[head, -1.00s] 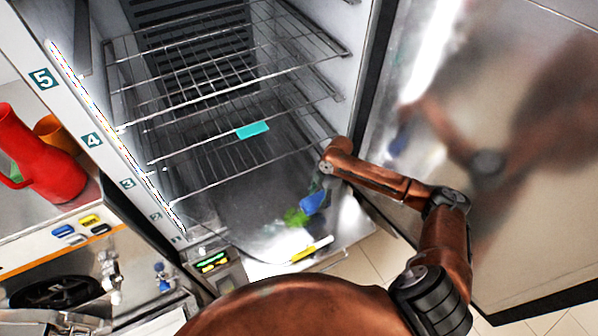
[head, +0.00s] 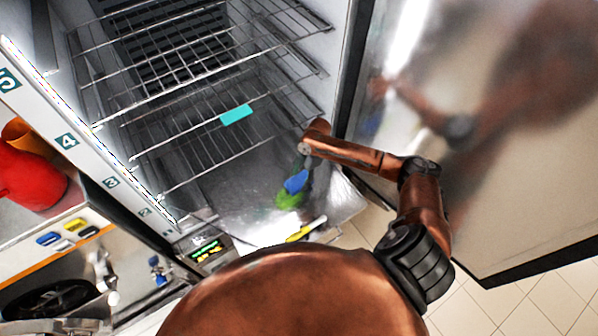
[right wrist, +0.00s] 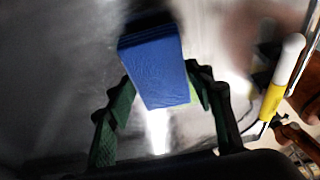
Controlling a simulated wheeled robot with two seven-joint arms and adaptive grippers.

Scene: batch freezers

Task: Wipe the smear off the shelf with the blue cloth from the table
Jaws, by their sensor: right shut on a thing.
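The blue cloth (head: 296,182), a folded block, is held by my right gripper (right wrist: 161,84) over the floor of the open freezer. In the right wrist view the cloth (right wrist: 158,75) sits between the two dark green fingers, which are shut on it. The green smear (head: 288,201) is on the metal bottom surface, just in front of the cloth and partly hidden by it. Only a sliver of green shows past the cloth in the right wrist view. I cannot tell whether the cloth touches the surface. My left gripper is not in view.
Wire shelves (head: 160,95) span the cabinet above, with a teal item (head: 236,114) on one. A yellow and white stick (head: 306,229) lies near the front edge. The open door (head: 500,150) stands right of my arm. A red jug (head: 30,180) is on the left.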

